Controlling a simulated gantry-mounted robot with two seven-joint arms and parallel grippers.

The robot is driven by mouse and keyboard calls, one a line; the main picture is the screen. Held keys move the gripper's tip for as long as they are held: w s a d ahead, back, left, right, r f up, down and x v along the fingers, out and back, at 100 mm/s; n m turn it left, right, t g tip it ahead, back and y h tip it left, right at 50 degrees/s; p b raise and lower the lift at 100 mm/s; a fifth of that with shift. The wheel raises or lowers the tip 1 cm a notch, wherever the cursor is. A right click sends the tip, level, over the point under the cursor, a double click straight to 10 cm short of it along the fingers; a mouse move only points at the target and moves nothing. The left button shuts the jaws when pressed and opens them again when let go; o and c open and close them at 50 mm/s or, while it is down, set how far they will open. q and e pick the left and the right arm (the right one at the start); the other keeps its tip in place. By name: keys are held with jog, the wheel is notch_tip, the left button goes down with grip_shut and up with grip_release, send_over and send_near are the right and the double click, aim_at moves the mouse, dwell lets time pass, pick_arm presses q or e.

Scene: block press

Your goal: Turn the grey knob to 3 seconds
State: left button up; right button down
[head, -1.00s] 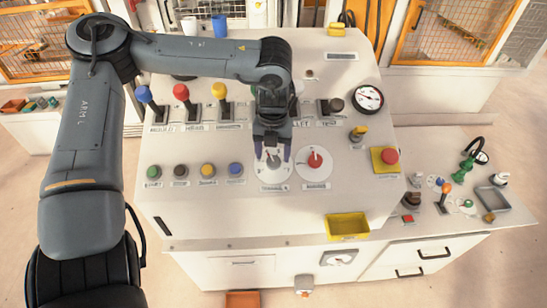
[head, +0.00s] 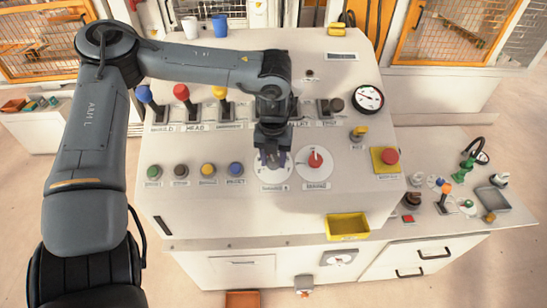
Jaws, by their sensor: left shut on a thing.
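The grey knob sits on a white round dial (head: 273,177) in the lower middle of the sloped panel (head: 200,235). My left gripper (head: 273,158) comes down over this dial with its fingers at the knob. It is shut on the knob, which the fingers mostly hide. The dial marks are too small to read. A similar dial with a red knob (head: 315,160) is just to the right, apart from the gripper. My right gripper is not in view.
Levers with blue (head: 145,94), red (head: 181,91) and yellow (head: 220,93) heads stand behind. Several push buttons lie left of the dial. A gauge (head: 368,98), a red stop button (head: 390,156) and a yellow tray (head: 347,226) are to the right.

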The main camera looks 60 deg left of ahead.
pick_arm(q)
jog(key=shift+n, duration=0.3)
jog(key=shift+n+t+b, duration=0.3)
jog(key=shift+n+t, duration=0.2)
jog(key=shift+n, duration=0.3)
jog(key=n, duration=0.1)
jog(key=n+t, duration=0.1)
jog(key=n, duration=0.1)
jog(key=shift+s+n+t, duration=0.2)
jog(key=shift+n+t, duration=0.1)
jog(key=shift+f+n+t+b, duration=0.1)
jog(key=shift+n+t+b, duration=0.4)
jog(key=shift+n, duration=0.3)
jog(key=shift+n+b, duration=0.4)
jog(key=shift+b, duration=0.1)
jog(key=shift+s, duration=0.1)
jog(key=o, duration=1)
jog(key=shift+o, duration=0.2)
jog(key=shift+r, duration=0.2)
